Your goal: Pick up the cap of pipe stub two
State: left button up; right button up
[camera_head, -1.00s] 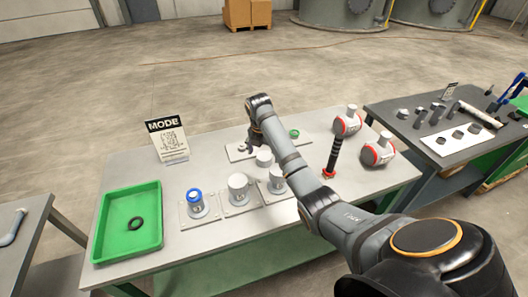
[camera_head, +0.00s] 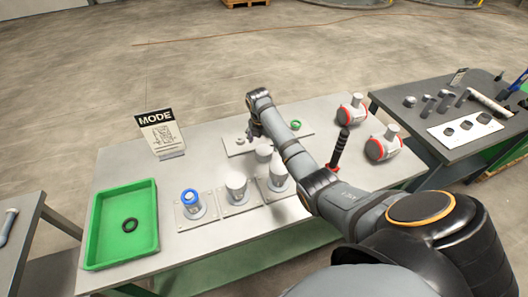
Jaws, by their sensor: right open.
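Three pipe stubs stand on square base plates at the table's front. The left stub (camera_head: 192,203) has a blue ring at its top. The middle stub (camera_head: 236,188) and the right stub (camera_head: 277,176) have plain light-grey tops; I take the middle one as stub two, but see no number. Another light-grey cylinder (camera_head: 264,153) stands just behind, partly covered by my arm. My right gripper (camera_head: 254,132) is open, pointing down over the flat plate behind the stubs, apart from the middle stub. Its fingers are small and partly hidden. My left gripper is out of view.
A MODE sign (camera_head: 162,133) stands behind. A green ring (camera_head: 295,124), a black-handled tool (camera_head: 339,150) and two red-banded fittings (camera_head: 383,145) are at right. A second table (camera_head: 430,122) adjoins.

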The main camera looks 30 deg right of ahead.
aim_at(264, 150)
jog(key=f, duration=0.2)
jog(key=f+p, duration=0.1)
jog(key=f, duration=0.1)
jog(key=shift+w+d+f, duration=0.1)
jog(key=shift+d+f, duration=0.05)
jog(key=shift+d, duration=0.05)
jog(key=shift+w+f, duration=0.1)
jog(key=shift+f, duration=0.15)
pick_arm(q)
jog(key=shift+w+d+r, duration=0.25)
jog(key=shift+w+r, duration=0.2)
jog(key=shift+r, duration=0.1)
pick_arm(e)
jog(key=c, duration=1.1)
jog(key=shift+r, duration=0.1)
